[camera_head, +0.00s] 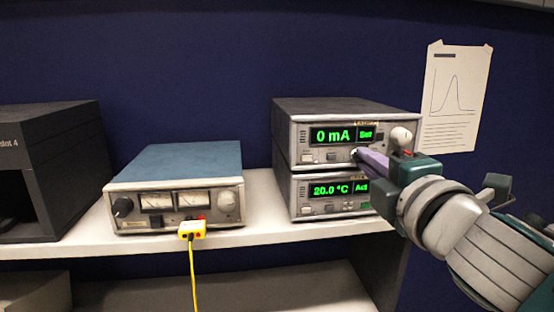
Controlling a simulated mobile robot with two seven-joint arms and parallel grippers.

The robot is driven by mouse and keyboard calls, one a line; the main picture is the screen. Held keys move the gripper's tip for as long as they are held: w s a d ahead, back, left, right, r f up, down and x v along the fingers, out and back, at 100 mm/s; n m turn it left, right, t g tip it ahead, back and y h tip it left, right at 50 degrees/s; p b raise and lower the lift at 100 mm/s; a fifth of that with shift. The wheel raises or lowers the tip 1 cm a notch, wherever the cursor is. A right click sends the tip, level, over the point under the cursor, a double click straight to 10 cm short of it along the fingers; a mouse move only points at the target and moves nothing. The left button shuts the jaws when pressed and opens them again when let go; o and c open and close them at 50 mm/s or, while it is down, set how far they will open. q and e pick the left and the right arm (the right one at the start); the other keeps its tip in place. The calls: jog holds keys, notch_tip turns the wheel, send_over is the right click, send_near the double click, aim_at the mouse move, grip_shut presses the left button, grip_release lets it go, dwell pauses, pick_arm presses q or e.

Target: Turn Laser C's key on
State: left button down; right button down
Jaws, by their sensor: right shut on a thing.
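The upper unit of a two-box stack, with a green "0 mA" display, is the laser controller (325,156). A small plate above its display is too small to read surely. The key (354,152) sits low on its front panel, right of the middle, mostly hidden by my fingers. My right gripper (360,156) comes in from the right and is shut on the key. The key's turn angle cannot be made out. My left gripper is not in view.
The lower unit (304,196) reads 20.0 °C. A blue-topped metered box (180,165) with a yellow plug (192,230) and cable stands left on the shelf (262,210). A dark box (60,135) stands at far left. A graph sheet (457,97) hangs on the wall.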

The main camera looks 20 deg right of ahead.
jog(key=shift+m, duration=0.5)
jog(key=c, duration=1)
grip_release()
jog(key=b+v, duration=0.2)
jog(key=v, duration=0.8)
jog(key=shift+b, duration=0.3)
jog(key=shift+d, duration=0.1)
